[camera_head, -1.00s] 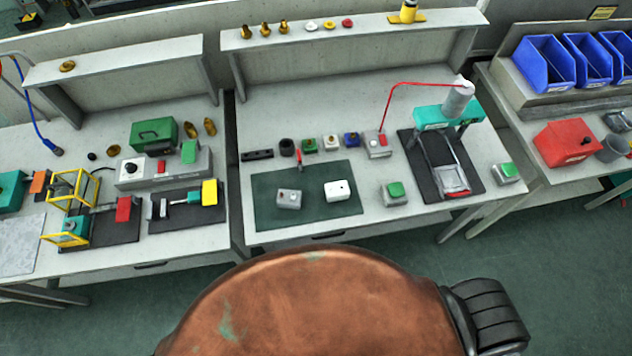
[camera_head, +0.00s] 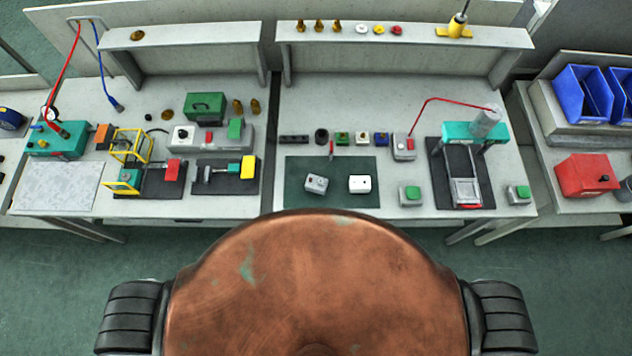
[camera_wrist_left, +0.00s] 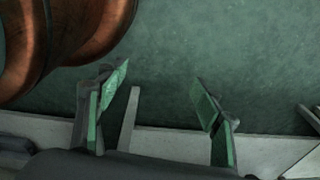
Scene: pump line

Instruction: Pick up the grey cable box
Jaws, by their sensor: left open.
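A grey box (camera_head: 316,184) lies on the left part of the dark green mat (camera_head: 336,200) on the middle bench; a small dark mark shows on its top. A white box (camera_head: 359,184) with small marks on its top lies beside it to the right, apart from it. In the left wrist view my left gripper (camera_wrist_left: 160,90) is open and empty, its green-padded fingers wide apart over the floor and a bench edge. Neither gripper shows in the head view, and neither box shows in the wrist view.
Behind the mat stand several small coloured-top boxes (camera_head: 361,138) in a row and a thin red tool (camera_head: 331,150). Right of the mat is a green-button box (camera_head: 410,194), then a teal press (camera_head: 474,132). The bench's front strip is bare.

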